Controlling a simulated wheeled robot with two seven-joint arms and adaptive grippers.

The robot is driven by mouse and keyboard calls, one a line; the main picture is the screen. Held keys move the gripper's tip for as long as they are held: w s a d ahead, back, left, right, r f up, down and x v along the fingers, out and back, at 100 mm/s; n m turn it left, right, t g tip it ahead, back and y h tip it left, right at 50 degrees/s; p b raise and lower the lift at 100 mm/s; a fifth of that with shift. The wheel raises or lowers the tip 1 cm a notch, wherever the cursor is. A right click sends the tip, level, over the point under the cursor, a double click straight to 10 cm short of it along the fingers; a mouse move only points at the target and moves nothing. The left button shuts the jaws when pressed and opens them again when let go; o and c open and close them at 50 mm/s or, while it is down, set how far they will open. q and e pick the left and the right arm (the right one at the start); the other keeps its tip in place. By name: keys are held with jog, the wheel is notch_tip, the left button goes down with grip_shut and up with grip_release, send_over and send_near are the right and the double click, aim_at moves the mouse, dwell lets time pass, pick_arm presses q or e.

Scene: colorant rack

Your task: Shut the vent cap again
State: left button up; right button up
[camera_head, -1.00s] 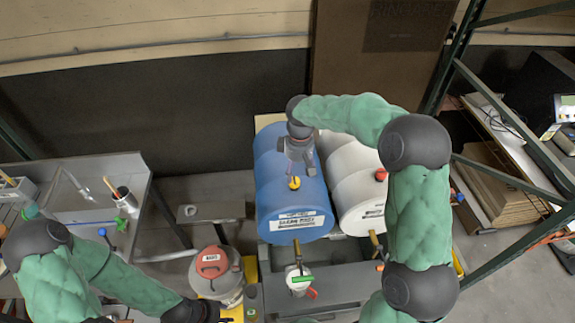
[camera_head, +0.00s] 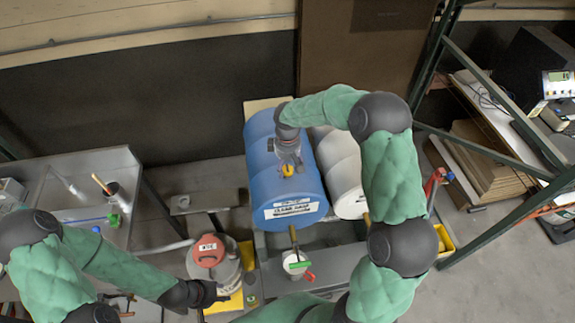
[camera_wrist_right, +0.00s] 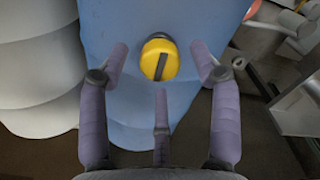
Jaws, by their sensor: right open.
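The yellow vent cap (camera_head: 287,170) sits on top of the blue drum (camera_head: 262,190), towards its front end. In the right wrist view the cap (camera_wrist_right: 159,59) is round with a dark bar across it, standing nearly along the picture's vertical. My right gripper (camera_head: 289,160) is just above the cap. In its wrist view the three fingers of the right gripper (camera_wrist_right: 160,78) are spread around the cap, apart from it and empty. My left gripper (camera_head: 217,296) is low beside the red-lidded can (camera_head: 210,252); its fingers are too small to read.
A white drum (camera_head: 345,180) lies right of the blue one. A brass tap (camera_head: 293,238) juts from the blue drum's front above a white cup (camera_head: 295,264). A grey bench (camera_head: 85,170) stands at the left, and a green-framed rack (camera_head: 520,160) at the right.

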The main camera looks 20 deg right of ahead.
jog(key=shift+w+f, duration=0.1)
jog(key=shift+f, duration=0.35)
jog(key=shift+c, duration=0.3)
jog(key=c, duration=1.1)
